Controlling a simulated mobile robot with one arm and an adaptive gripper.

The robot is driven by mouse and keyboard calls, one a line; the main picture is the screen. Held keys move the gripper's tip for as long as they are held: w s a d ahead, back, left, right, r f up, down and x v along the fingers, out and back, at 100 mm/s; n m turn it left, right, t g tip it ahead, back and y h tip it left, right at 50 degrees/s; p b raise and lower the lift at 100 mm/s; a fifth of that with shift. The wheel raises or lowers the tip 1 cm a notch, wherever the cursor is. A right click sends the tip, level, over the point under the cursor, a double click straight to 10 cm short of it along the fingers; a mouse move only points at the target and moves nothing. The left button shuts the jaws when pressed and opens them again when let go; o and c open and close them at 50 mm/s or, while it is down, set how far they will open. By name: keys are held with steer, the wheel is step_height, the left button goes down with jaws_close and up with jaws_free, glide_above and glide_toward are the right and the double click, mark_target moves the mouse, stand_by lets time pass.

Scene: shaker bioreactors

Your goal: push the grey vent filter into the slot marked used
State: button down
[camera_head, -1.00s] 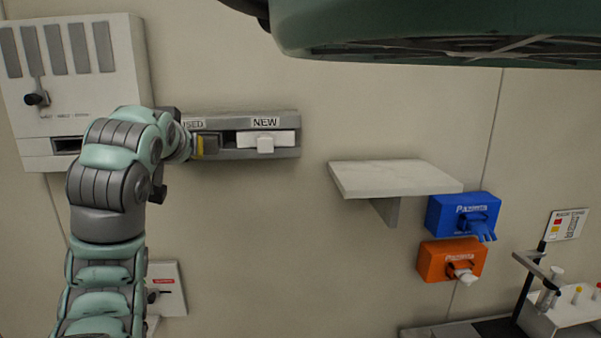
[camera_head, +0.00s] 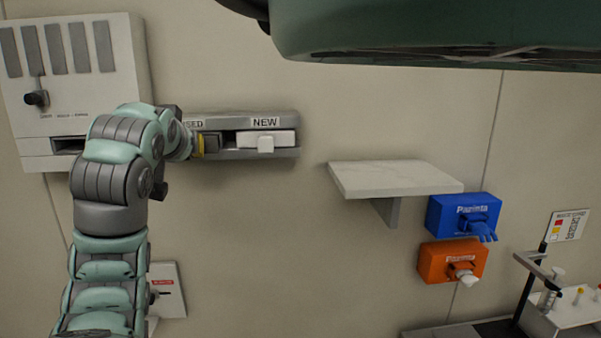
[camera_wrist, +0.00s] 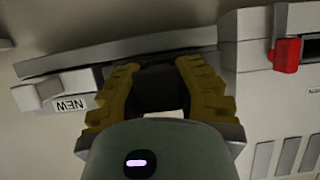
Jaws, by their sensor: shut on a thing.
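My gripper (camera_wrist: 158,82) has its yellow fingers shut on a dark grey block, the grey vent filter (camera_wrist: 158,92). It is at the wall-mounted grey holder (camera_head: 228,154), under the label USED (camera_head: 194,124), which my wrist partly covers in the head view. My gripper (camera_head: 200,146) hides most of that slot, and I cannot tell how deep the filter sits. A white filter (camera_head: 265,144) sits in the slot under the label NEW (camera_head: 265,122), right of my gripper. In the wrist view the holder appears upside down.
A white wall panel (camera_head: 125,75) with grey strips is left of the holder. A marble shelf (camera_head: 395,179), a blue box (camera_head: 460,213) and an orange box (camera_head: 450,262) are on the wall to the right. The wall below the holder is clear.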

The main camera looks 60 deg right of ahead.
steer(key=shift+w+d+b, duration=0.55)
steer(key=shift+d, duration=0.2)
steer(key=shift+w+d+b, duration=0.5)
steer(key=shift+w+d, duration=0.05)
steer(key=shift+d, duration=0.15)
stand_by(2.0)
steer(key=c, duration=0.8)
jaws_free()
steer(key=shift+c, duration=0.2)
steer(key=shift+a, duration=0.1)
